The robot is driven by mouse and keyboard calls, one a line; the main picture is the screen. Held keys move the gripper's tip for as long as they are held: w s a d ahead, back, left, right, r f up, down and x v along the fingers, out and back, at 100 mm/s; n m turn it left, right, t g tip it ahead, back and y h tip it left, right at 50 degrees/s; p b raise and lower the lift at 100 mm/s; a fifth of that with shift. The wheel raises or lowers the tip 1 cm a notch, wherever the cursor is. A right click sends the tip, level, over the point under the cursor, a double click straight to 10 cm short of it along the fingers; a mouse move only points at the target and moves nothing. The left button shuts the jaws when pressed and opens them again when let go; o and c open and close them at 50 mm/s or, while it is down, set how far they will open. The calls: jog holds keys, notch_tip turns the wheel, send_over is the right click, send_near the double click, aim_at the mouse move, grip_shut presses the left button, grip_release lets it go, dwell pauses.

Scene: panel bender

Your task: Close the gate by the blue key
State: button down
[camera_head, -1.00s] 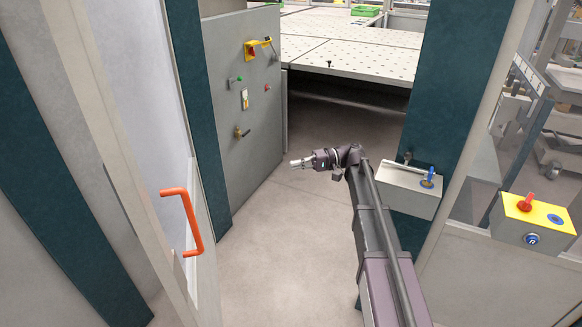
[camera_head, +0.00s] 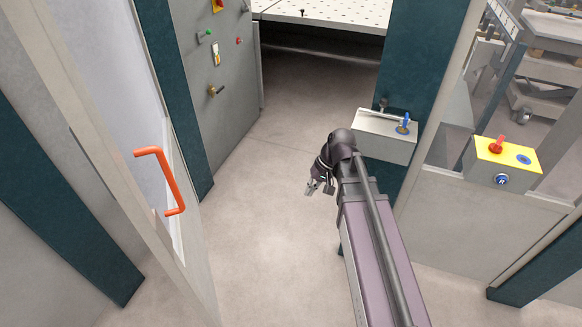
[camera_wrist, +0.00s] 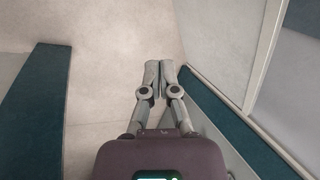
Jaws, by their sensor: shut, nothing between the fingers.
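The gate (camera_head: 135,190) stands open at the left of the head view, a pale framed panel with an orange handle (camera_head: 166,180). The blue key (camera_head: 404,123) sits on a grey box (camera_head: 372,136) fixed to the teal post at the right of the opening. My gripper (camera_head: 319,188) is in the opening, left of and nearer than the grey box, well apart from the handle. In the wrist view, its fingers (camera_wrist: 159,67) are together with nothing between them, above bare floor.
A yellow-topped box (camera_head: 508,150) with a red knob is on the right fence. A grey panel with controls (camera_head: 208,90) stands behind the gate. A perforated table (camera_head: 335,14) lies beyond the opening. The floor (camera_head: 265,215) between gate and arm is clear.

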jog(key=s+d+f+t+h, duration=0.1)
jog(key=s+d+h, duration=0.3)
jog(key=d, duration=0.4)
jog(key=shift+s+f+h, duration=0.4)
jog(key=shift+s, duration=0.3)
jog(key=shift+s, duration=0.2)
